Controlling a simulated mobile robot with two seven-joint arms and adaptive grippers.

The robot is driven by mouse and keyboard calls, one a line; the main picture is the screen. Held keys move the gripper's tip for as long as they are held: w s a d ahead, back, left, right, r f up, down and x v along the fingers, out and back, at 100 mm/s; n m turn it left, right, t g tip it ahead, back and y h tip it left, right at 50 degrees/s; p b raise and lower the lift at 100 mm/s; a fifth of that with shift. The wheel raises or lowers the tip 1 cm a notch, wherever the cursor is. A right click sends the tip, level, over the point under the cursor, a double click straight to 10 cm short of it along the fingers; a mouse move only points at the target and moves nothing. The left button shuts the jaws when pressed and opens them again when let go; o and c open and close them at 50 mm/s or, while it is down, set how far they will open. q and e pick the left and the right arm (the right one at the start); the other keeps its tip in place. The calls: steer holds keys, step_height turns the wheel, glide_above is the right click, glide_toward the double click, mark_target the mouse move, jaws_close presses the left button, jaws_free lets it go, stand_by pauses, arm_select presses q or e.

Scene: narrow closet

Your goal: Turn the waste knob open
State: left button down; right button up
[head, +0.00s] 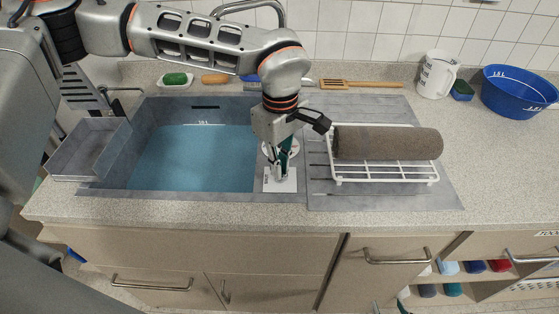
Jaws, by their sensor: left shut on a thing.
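The waste knob sits on the grey strip between the sink basin and the drainer, behind my left gripper, which mostly hides it. Part of a pale round dial (294,147) shows around it. A white label card (271,184) lies in front of the dial. My left gripper (281,172) points down over the dial, shut on the waste knob. The knob's turn position cannot be read. The sink basin (140,135) holds blue water (190,160). My right gripper is not in view.
A brown roll (385,143) lies on a white rack (385,178) right of the gripper. A green soap (175,79), brushes and a wooden spatula (360,84) lie behind. A white jug (437,75) and blue bowl (515,100) stand far right. The front counter strip is clear.

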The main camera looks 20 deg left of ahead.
arm_select(q)
steer(key=m+p, duration=0.2)
steer(key=m, duration=0.2)
steer(key=shift+r+m, duration=0.1)
steer(key=shift+m, duration=0.2)
steer(key=m+p, duration=0.2)
steer(key=m, duration=0.2)
steer(key=shift+m, duration=0.3)
arm_select(e)
steer(key=r, duration=0.4)
steer(key=shift+w+d+r, duration=0.1)
steer(key=shift+w+r, duration=0.1)
steer(key=shift+r, duration=0.2)
arm_select(q)
steer(key=shift+m, duration=0.3)
arm_select(e)
steer(key=shift+d+f, duration=0.15)
steer(key=shift+d, duration=0.05)
arm_select(q)
steer(key=c, duration=2.2)
jaws_free()
steer(key=shift+o, duration=0.2)
arm_select(e)
steer(key=shift+a, duration=0.1)
arm_select(q)
step_height(320, 180, up, 12)
